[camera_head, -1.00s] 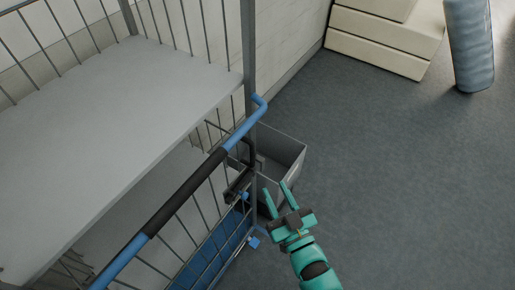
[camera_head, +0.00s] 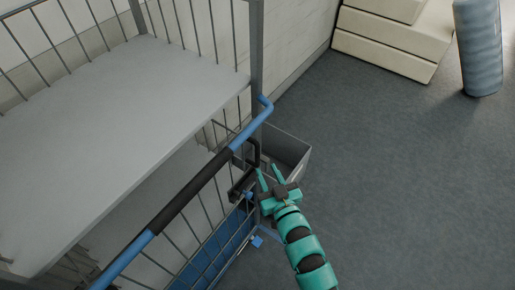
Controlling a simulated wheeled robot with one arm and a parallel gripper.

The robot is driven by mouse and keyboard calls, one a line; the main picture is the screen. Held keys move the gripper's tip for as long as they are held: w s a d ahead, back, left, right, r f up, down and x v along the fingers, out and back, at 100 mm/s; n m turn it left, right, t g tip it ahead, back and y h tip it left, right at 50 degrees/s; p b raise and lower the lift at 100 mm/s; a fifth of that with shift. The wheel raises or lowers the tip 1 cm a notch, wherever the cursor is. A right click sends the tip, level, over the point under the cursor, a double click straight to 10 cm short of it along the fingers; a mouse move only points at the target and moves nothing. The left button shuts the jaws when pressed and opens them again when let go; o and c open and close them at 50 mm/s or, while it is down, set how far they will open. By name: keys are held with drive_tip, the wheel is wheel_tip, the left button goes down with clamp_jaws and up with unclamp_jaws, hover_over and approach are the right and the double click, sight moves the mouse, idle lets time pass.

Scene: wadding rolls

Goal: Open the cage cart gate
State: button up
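The cage cart (camera_head: 110,130) fills the left of the head view, with grey wire walls and light grey shelves. Its gate (camera_head: 190,235) is at the front, with a top bar (camera_head: 190,185) in black and blue running from lower left to upper right. A dark latch or handle (camera_head: 253,150) sits near the bar's right end, by the corner post (camera_head: 257,75). My gripper (camera_head: 269,173) is teal, with its two fingers apart, close to the right of the latch. I cannot tell whether the fingers touch the latch. Nothing shows between the fingertips.
A grey open bin (camera_head: 296,155) stands on the floor just behind my gripper. Cream stacked blocks (camera_head: 390,45) stand along the wall, with a blue-grey roll (camera_head: 478,50) at the upper right. The dark floor to the right is clear.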

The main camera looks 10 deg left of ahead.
sight(258, 154)
drive_tip(key=p+x, duration=0.3)
drive_tip(key=x, duration=0.4)
drive_tip(key=shift+w+a+r, duration=0.15)
drive_tip(key=shift+w+a, duration=0.05)
drive_tip(key=shift+w, duration=0.1)
drive_tip(key=shift+w+a, duration=0.3)
drive_tip(key=shift+w, duration=0.15)
clamp_jaws()
